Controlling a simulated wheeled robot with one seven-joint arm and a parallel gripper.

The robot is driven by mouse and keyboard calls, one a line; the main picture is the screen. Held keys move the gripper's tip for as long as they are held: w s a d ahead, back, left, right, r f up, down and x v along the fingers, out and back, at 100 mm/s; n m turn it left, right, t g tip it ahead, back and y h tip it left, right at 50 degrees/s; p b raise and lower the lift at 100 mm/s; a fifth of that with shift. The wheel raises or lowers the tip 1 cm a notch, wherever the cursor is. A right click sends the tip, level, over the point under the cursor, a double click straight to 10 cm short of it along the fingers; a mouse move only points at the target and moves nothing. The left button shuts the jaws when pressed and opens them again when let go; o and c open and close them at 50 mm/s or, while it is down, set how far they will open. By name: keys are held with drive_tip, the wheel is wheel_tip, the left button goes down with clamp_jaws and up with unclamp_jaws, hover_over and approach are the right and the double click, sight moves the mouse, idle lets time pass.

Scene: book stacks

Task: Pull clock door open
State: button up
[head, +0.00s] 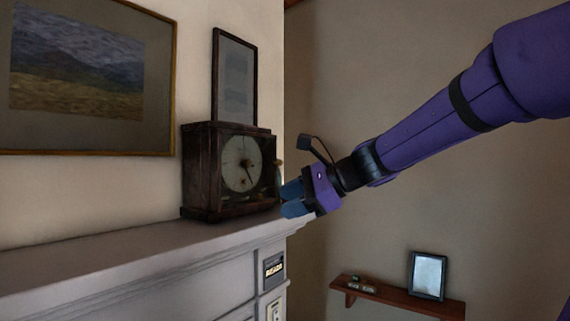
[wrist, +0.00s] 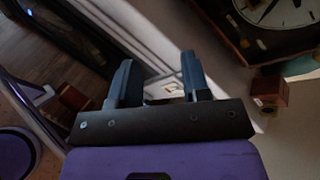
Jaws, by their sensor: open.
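The clock (head: 229,170) is a dark wooden box with a pale round dial, standing on the mantel. Its front with the dial faces me in the head view, and I cannot tell whether its door is shut. In the wrist view part of the clock (wrist: 284,14) shows at the top right, with a reddish-brown edge along its base. My gripper (head: 287,198) is beside the clock's right side, near its lower right corner. In the wrist view my gripper (wrist: 160,85) has its two blue fingers apart with nothing between them. I cannot tell from the head view whether it touches the clock.
The mantel (head: 120,250) is clear to the left of the clock. A dark picture frame (head: 234,78) stands behind the clock, and a landscape painting (head: 88,70) hangs at left. A low shelf (head: 395,299) with a small frame (head: 428,275) is at lower right. A small brown block (wrist: 270,92) shows in the wrist view.

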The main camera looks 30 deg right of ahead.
sight(281, 162)
drive_tip(key=w+d+r+m+t+h, duration=0.1)
drive_tip(key=w+d+r+m+t, duration=0.25)
drive_tip(key=d+m, duration=0.3)
drive_tip(key=w+d+r+m+t+h, duration=0.1)
drive_tip(key=w+d+r+m+t, duration=0.3)
drive_tip(key=d, duration=0.3)
drive_tip(key=shift+m+g, duration=0.35)
drive_tip(key=shift+m, duration=0.2)
drive_tip(key=x, duration=1)
drive_tip(key=shift+w+f, duration=0.1)
drive_tip(key=shift+w, duration=0.05)
clamp_jaws()
